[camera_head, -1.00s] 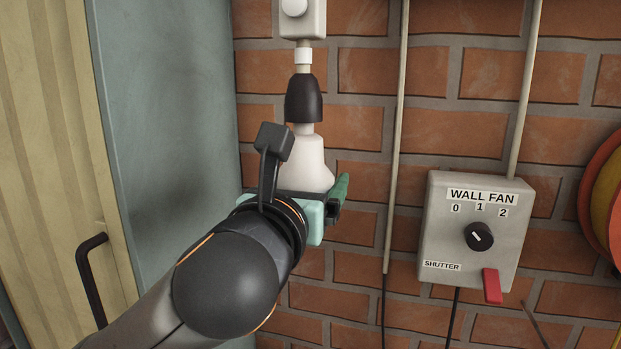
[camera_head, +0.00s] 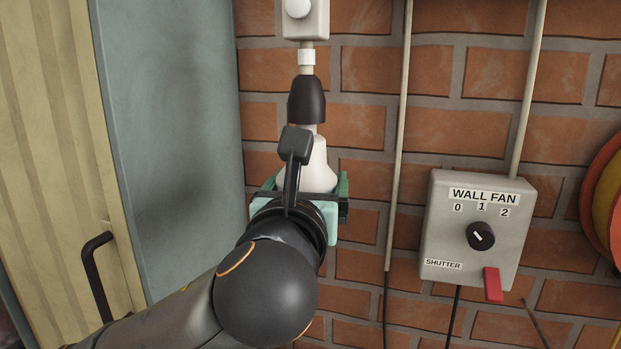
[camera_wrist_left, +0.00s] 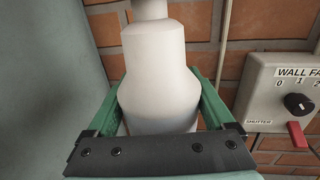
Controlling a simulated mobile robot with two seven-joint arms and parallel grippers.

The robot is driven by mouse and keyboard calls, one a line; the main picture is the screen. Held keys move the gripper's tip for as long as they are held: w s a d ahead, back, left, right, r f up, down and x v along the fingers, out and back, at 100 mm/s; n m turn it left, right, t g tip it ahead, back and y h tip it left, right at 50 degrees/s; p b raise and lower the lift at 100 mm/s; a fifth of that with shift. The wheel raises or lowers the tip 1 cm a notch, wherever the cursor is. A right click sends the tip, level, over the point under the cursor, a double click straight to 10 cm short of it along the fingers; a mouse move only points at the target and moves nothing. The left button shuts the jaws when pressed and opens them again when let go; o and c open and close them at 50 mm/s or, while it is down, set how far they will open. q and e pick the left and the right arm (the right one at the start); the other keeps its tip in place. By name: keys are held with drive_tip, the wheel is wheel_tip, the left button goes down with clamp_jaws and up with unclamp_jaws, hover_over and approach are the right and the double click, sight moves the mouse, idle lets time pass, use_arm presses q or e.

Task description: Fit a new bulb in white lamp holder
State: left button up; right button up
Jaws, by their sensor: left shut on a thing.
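A white bulb (camera_head: 319,172) stands upright, neck up, under a dark lamp holder (camera_head: 307,100) with a white collar above it. The neck meets the holder's lower rim; how deep it sits inside cannot be told. My left gripper (camera_head: 308,186) is below, its green fingers shut around the wide part of the bulb. In the left wrist view the bulb (camera_wrist_left: 157,90) stands between both fingers, and its neck runs out of the top of the picture. A dark part of my wrist covers the bulb's left side in the head view. My right gripper is not in view.
A grey cabinet side (camera_head: 165,150) is close on the left, with a black handle (camera_head: 95,275) on the cream door. A wall fan switch box (camera_head: 478,235) with a red lever (camera_head: 493,285) is to the right. Conduits (camera_head: 397,140) run down the brick wall.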

use_arm(q)
drive_tip(key=shift+y, duration=0.4)
drive_tip(key=shift+a+n+y+p, duration=0.1)
drive_tip(key=shift+n+y+p, duration=0.2)
drive_tip(key=shift+n+y, duration=0.15)
drive_tip(key=o, duration=1.1)
drive_tip(key=shift+o, duration=0.2)
